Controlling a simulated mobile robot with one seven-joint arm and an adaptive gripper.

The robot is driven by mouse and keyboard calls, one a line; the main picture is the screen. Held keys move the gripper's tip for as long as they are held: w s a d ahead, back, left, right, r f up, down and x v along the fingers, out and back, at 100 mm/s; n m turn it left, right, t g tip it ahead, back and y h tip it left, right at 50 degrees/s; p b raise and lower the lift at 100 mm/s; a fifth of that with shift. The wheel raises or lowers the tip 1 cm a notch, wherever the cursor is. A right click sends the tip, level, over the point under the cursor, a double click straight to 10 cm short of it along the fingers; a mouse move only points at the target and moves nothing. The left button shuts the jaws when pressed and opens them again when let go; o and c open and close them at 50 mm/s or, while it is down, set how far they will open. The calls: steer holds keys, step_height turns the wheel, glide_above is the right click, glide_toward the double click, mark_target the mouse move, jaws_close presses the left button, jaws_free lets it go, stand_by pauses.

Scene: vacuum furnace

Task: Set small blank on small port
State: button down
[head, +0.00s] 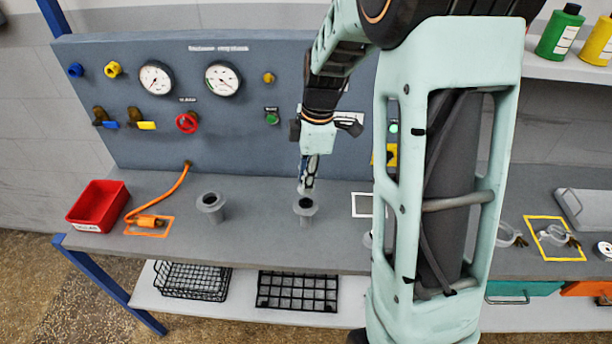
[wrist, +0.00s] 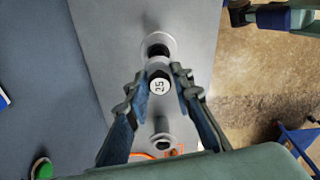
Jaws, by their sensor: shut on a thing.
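My gripper (head: 306,184) points down over the bench, close above the middle port (head: 305,208). In the wrist view its two fingers are closed on the small blank (wrist: 159,86), a pale round disc marked 25. The middle port (wrist: 158,42), a grey flanged stub with a dark opening, lies just beyond the blank in that view. The blank looks apart from it, though the exact height gap is unclear. Another similar port (head: 211,205) stands to the left and also shows in the wrist view (wrist: 162,142). Which port is the small one is not labelled in view.
A red bin (head: 97,206) and an orange hose fitting (head: 150,221) lie on the left of the bench. The gauge panel (head: 235,130) rises behind. Clear clamps (head: 553,236) and a grey tray (head: 585,212) are at the right. My arm hides part of the bench.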

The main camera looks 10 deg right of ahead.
mark_target(306, 201)
steer(key=shift+f+b, duration=1.5)
steer(key=shift+f, duration=0.95)
steer(key=c, duration=1.6)
jaws_free()
steer(key=r, duration=0.4)
steer(key=d+r, duration=0.1)
steer(key=r, duration=0.7)
steer(key=shift+s+d, duration=0.1)
steer(key=shift+d, duration=0.15)
steer(key=shift+f, duration=0.1)
